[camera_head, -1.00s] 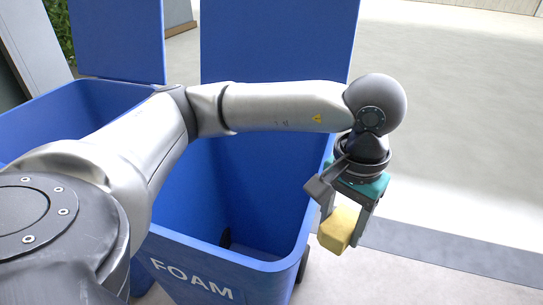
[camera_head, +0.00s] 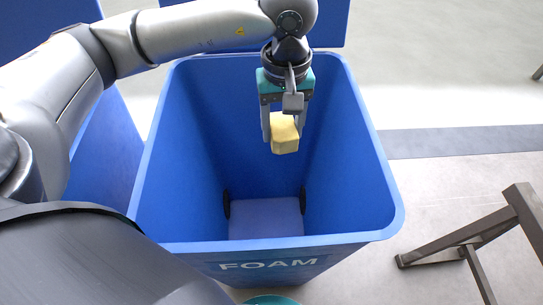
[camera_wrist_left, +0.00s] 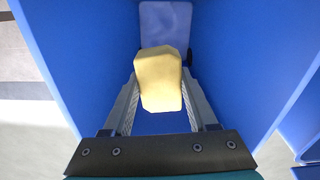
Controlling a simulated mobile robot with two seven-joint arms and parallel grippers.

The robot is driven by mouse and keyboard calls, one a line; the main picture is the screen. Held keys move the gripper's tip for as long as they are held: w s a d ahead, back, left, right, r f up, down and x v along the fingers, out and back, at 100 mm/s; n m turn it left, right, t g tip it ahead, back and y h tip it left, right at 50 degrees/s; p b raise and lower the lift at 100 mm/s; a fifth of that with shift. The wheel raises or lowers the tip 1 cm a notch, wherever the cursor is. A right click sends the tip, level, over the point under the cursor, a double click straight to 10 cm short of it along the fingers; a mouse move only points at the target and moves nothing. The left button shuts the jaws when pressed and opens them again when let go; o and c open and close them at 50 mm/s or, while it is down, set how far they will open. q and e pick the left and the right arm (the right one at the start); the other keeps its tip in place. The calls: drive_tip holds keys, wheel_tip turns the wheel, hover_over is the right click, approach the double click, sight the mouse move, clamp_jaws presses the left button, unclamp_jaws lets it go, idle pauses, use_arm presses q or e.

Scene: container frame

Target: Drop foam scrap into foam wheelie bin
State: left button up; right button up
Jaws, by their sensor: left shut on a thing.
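The yellow foam scrap (camera_head: 285,134) is a small block between the fingers of my left gripper (camera_head: 284,128), which is shut on it. In the head view the gripper points down over the open mouth of the blue bin marked FOAM (camera_head: 391,212). In the left wrist view the foam scrap (camera_wrist_left: 160,78) sits between both fingers, with the bin's blue walls (camera_wrist_left: 250,60) around it and the bin floor beyond. The visible bin floor is bare. My right gripper is not in view.
Another blue bin (camera_head: 105,150) stands to the left of the FOAM bin. A dark metal frame leg (camera_head: 470,232) stands on the floor at the right. A dark strip (camera_head: 460,141) crosses the pale floor. A teal round thing (camera_head: 270,300) shows at the bottom edge.

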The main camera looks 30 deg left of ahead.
sight(275, 113)
use_arm(q)
drive_tip(key=a+n+p, duration=0.1)
drive_tip(key=n+p, duration=0.1)
drive_tip(key=n, duration=0.1)
drive_tip(key=w+r+n+p, duration=0.1)
drive_tip(key=n+p, duration=0.1)
drive_tip(key=n, duration=0.1)
drive_tip(key=w+a+n+p, duration=0.1)
drive_tip(key=n+p, duration=0.1)
drive_tip(key=n, duration=0.1)
drive_tip(key=shift+w+a+r+n, duration=0.1)
drive_tip(key=shift+a+r+n, duration=0.2)
drive_tip(key=shift+r+n, duration=0.1)
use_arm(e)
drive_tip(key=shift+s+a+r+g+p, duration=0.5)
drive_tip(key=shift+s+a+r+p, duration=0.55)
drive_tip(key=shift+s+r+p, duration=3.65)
use_arm(q)
drive_tip(key=w+a+f+n+b, duration=0.1)
drive_tip(key=a+f+n+b, duration=0.4)
drive_tip(key=n, duration=0.7)
drive_tip(key=shift+f+b, duration=0.6)
drive_tip(key=shift+b, duration=0.4)
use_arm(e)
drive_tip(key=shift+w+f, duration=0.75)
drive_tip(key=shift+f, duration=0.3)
use_arm(q)
drive_tip(key=shift+a, duration=0.1)
drive_tip(key=o, duration=1.4)
drive_tip(key=shift+c, duration=0.2)
